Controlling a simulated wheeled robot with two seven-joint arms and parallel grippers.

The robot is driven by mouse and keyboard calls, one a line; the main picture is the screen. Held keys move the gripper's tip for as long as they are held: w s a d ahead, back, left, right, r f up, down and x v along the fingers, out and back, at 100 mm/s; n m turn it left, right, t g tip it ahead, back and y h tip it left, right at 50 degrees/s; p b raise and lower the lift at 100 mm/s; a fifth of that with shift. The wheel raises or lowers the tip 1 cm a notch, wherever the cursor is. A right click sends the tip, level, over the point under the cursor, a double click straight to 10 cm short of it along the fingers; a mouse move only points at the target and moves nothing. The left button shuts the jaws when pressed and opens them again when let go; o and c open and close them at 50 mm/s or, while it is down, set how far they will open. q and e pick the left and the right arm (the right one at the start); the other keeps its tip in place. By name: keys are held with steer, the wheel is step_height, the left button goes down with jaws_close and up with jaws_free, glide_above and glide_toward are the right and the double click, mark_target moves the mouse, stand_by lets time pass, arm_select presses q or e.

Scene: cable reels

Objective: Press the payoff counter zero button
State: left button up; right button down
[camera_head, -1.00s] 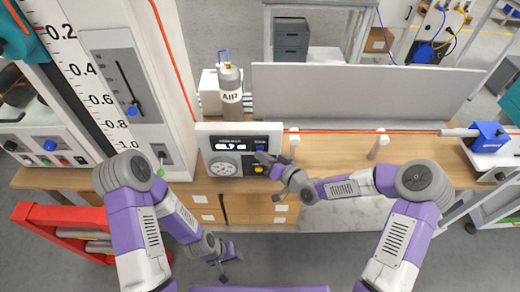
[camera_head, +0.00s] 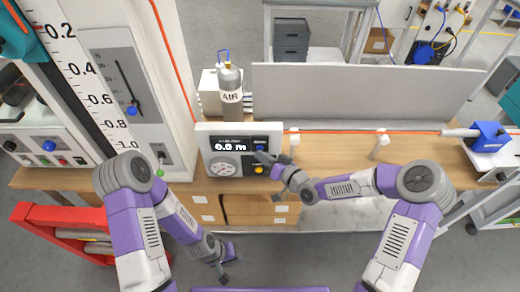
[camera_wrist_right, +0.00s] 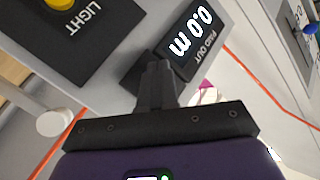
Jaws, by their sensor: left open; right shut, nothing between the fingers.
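The payoff counter (camera_head: 208,162) is a pale panel on the bench in the head view. Its display (camera_head: 230,147) reads 0.0 m, and the display (camera_wrist_right: 194,38) in the wrist view also reads 0.0 m with "PAID OUT" beside it. A blue button (camera_head: 260,147) sits right of the display, just above my right gripper (camera_head: 262,158). In the wrist view, my shut right gripper (camera_wrist_right: 155,72) reaches the panel beside the display and hides the blue button; contact cannot be told. My left gripper (camera_head: 224,276) hangs open and empty, low in front of the bench.
A yellow button (camera_head: 259,169) lies below the blue one; it also shows in the wrist view (camera_wrist_right: 60,3), marked LIGHT. A round gauge (camera_head: 222,169) is below the display. An orange cable (camera_head: 340,132) runs right of the counter. A gas cylinder (camera_head: 231,92) stands behind.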

steer(key=shift+s, duration=0.6)
steer(key=shift+s+b, duration=0.35)
steer(key=shift+s, duration=2.15)
steer(key=s+d+f+m+g+h+b, duration=0.1)
steer(key=s+f+g+h, duration=0.2)
steer(key=f, duration=0.6)
steer(key=s+d+f+m+g+h+b, duration=0.1)
steer(key=s+d+f+g+b, duration=0.1)
steer(key=s+f, duration=0.5)
steer(key=s+d+f+m+g+h, duration=0.1)
steer(key=s+d+f+g, duration=0.1)
steer(key=s+f, duration=0.3)
steer(key=s+d+f+m+g+h+b, duration=0.1)
steer(key=s+d+f+g+h, duration=0.1)
steer(key=s+f, duration=0.4)
steer(key=shift+d+f+g+b, duration=0.3)
steer(key=shift+d+f+g, duration=0.5)
steer(key=shift+g, duration=0.3)
steer(key=shift+r, duration=0.1)
